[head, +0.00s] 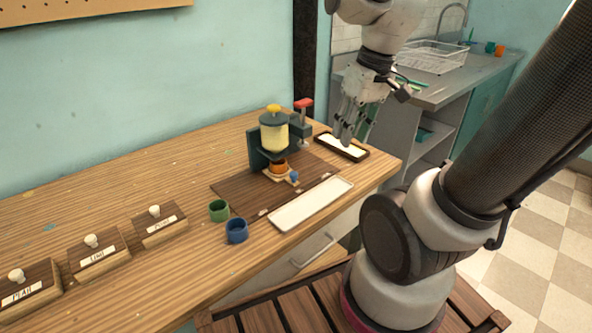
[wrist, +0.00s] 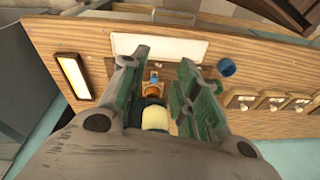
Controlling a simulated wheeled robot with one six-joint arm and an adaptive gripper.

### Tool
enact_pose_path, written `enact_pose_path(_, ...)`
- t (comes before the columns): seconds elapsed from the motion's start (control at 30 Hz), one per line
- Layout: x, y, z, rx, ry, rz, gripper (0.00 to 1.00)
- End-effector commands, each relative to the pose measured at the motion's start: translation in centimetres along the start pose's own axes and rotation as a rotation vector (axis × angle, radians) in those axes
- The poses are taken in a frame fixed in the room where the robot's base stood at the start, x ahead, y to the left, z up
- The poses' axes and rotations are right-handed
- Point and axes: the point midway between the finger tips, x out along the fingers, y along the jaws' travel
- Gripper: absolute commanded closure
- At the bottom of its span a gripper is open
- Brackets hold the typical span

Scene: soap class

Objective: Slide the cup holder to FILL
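The cup holder (head: 283,175) is a small pale slide with a blue knob (head: 294,176) at its front. An orange cup (head: 278,168) sits on it, under the dispenser (head: 274,133) with a cream tank and yellow top. In the wrist view, the blue knob (wrist: 154,75) and orange cup (wrist: 152,89) show between the fingers. My gripper (head: 347,137) is open and empty, above and to the right of the dispenser; the wrist view shows its green-grey fingers (wrist: 159,66) spread apart. Any FILL mark is too small to read.
A red-topped press (head: 304,116) stands right of the dispenser. A black-framed tray (head: 341,147) lies under my gripper. A long white tray (head: 311,204) lies in front. Green (head: 219,211) and blue (head: 237,231) cups stand front left; labelled wooden blocks (head: 98,253) stand farther left.

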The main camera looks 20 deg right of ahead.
Motion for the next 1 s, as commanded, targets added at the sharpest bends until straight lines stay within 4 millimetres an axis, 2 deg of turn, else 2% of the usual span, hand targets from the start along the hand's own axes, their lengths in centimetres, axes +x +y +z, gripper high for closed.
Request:
enact_pose_path(0.27,4.7,0.1,-3.7,-0.167,-0.048,-0.107,0.69)
enact_pose_path(0.37,7.9,0.0,-6.0,-0.308,-0.041,-0.169,0.69)
enact_pose_path(0.4,9.4,0.1,-7.2,-0.387,-0.025,-0.193,0.69)
enact_pose_path(0.5,12.1,0.1,-9.5,-0.588,0.035,-0.224,0.69)
enact_pose_path(0.7,14.5,0.2,-12.2,-0.873,0.132,-0.215,0.69)
enact_pose_path(0.87,15.4,0.1,-12.8,-0.945,0.154,-0.208,0.69)
enact_pose_path(1.0,17.3,-0.3,-12.8,-0.949,0.153,-0.209,0.69)
